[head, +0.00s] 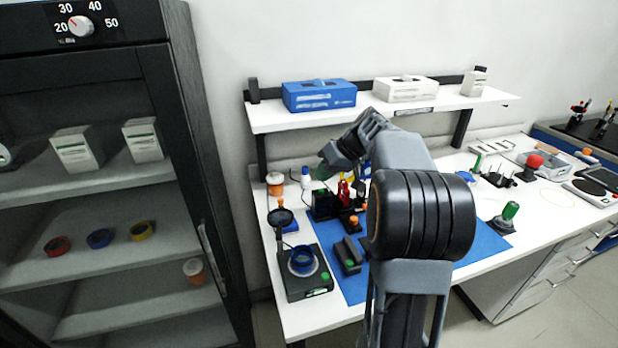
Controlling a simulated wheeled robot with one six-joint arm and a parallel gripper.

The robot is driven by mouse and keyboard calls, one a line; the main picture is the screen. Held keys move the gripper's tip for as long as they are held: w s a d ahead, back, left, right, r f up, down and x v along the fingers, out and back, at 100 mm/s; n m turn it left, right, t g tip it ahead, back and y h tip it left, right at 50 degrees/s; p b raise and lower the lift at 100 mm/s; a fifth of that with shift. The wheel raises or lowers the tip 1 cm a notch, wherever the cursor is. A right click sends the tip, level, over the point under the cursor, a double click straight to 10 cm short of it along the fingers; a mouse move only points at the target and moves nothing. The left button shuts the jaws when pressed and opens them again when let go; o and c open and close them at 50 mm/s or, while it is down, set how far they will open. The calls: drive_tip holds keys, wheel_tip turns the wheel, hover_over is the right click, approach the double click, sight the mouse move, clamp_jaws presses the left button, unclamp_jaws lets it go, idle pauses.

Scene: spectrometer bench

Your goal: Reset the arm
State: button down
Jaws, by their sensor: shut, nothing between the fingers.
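My arm rises in front of the bench in the head view. Its forearm reaches back over the white bench (300,322), and its wrist bends down and to the left. My gripper (328,168) is at the end of the wrist, small and partly hard to make out, in front of the shelf's lower side. It is shut and empty, above the back part of the bench near a dark holder with red and yellow tools (344,190). My arm hides the middle of the bench and much of the blue mat (486,244).
A shelf (275,118) above the bench bears a blue box (319,95) and a white box (405,89). A black device with a blue ring (303,262) stands front left. A dark cabinet (185,110) stands at left. A green-topped item (508,215) stands right.

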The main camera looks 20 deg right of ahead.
drive_tip(key=s+a+f+m+h, duration=0.1)
drive_tip(key=s+a+f+h, duration=0.1)
drive_tip(key=s, duration=0.4)
drive_tip(key=s+a+f+m+g+h, duration=0.1)
drive_tip(key=s+a+f+h, duration=0.1)
drive_tip(key=s+a+f, duration=0.2)
drive_tip(key=s+a+f+m+h, duration=0.1)
drive_tip(key=s+a+f+h, duration=0.1)
drive_tip(key=s, duration=0.7)
drive_tip(key=shift+s+a+f+g, duration=0.1)
drive_tip(key=shift+a+f+g, duration=0.35)
drive_tip(key=shift+a, duration=0.35)
drive_tip(key=shift+n+t, duration=0.65)
drive_tip(key=shift+n, duration=0.15)
drive_tip(key=s+a, duration=0.1)
drive_tip(key=s+a+r, duration=0.1)
drive_tip(key=a, duration=0.1)
drive_tip(key=shift+s+a+r, duration=0.15)
drive_tip(key=shift+s+a, duration=0.1)
